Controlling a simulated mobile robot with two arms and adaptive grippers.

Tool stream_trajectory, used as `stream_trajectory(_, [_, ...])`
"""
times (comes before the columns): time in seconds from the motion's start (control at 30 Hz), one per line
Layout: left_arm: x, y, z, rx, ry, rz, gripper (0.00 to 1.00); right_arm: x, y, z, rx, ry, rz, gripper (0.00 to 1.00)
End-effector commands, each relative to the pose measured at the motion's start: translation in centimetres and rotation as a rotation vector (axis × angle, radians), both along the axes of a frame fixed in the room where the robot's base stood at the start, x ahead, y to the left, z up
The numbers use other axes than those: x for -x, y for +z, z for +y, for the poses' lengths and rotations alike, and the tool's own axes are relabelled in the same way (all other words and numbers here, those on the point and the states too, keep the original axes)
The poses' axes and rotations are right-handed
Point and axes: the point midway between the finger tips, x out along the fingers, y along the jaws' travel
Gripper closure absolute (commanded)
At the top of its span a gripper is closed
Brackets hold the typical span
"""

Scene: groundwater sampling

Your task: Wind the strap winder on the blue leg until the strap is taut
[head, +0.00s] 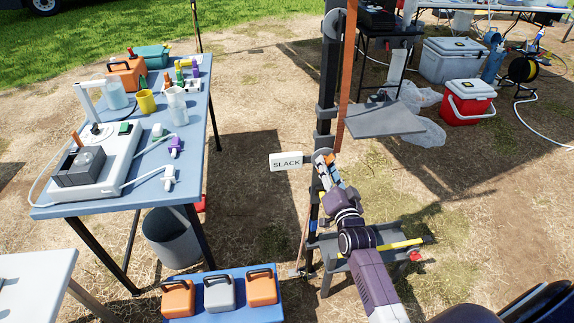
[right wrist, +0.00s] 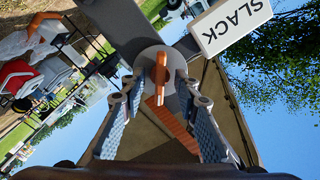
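The strap winder shows in the right wrist view as a round grey disc (right wrist: 160,62) with an upright orange bar handle (right wrist: 161,80) across its face. In the head view the winder (head: 322,154) is on the dark post (head: 328,90), partly hidden by my gripper. The orange strap (head: 347,75) hangs along the post from a pulley at the top. A white sign (head: 286,162) beside the winder reads "SLACK". My right gripper (head: 324,170) is open at the winder. Its two fingers (right wrist: 161,95) stand either side of the handle with gaps. My left gripper is not in view.
A grey plate (head: 380,121) sticks out right of the post. A blue table (head: 190,140) with sampling gear stands left. A red cooler (head: 467,103) stands at right. Bare ground lies between.

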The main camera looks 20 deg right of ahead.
Motion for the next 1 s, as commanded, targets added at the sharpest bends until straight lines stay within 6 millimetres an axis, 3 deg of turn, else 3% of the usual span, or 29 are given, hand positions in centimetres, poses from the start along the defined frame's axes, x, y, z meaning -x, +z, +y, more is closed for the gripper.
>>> stream_trajectory(0.03, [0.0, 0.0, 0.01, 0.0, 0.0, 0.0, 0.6, 0.01, -0.01, 0.0, 0.0, 0.0, 0.0, 0.72])
stream_trajectory(0.3, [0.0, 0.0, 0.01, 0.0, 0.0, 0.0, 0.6, 0.04, -0.03, 0.01, 0.0, 0.0, 0.0, 1.0])
stream_trajectory(0.47, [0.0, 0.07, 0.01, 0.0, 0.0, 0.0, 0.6, 0.04, 0.0, 0.01, -0.018, 0.0, -0.004, 1.0])
stream_trajectory(0.57, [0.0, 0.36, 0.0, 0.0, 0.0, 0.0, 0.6, 0.05, 0.08, 0.01, -0.134, 0.0, -0.032, 1.0])
stream_trajectory(0.9, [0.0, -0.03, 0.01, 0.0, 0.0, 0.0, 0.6, 0.06, -0.15, 0.0, -0.769, 0.0, -0.185, 1.0])
stream_trajectory(1.0, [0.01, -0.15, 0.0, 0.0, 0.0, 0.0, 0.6, 0.06, -0.14, 0.02, -0.869, -0.001, -0.208, 1.0])
